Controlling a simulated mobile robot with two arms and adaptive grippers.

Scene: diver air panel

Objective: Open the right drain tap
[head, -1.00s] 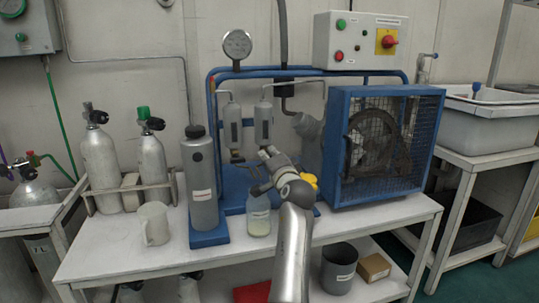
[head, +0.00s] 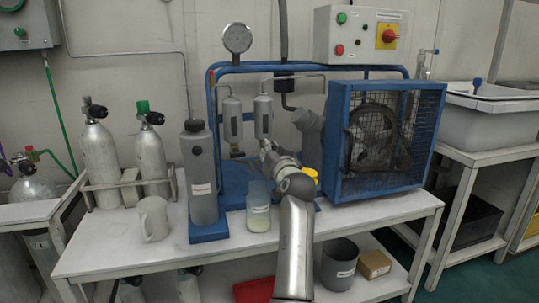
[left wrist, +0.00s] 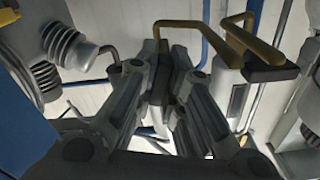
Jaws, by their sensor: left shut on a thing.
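Two grey cylindrical separators stand side by side on the blue panel frame, the left one (head: 231,120) and the right one (head: 263,117). The left drain tap (head: 237,154) shows below the left separator. My left gripper (head: 266,147) is just below the right separator and covers the right drain tap in the head view. In the left wrist view, my gripper's fingers (left wrist: 165,78) are closed around the right drain tap (left wrist: 157,42), whose brass part rises between them. A second brass tap (left wrist: 262,66) is to the right, apart from the fingers. My right gripper is not in view.
A bottle of pale liquid (head: 258,207) stands below my left gripper. A tall grey cylinder (head: 200,180) is to its left. The blue caged compressor (head: 383,140) stands close on the right. A white jug (head: 153,219) is at the bench's front left.

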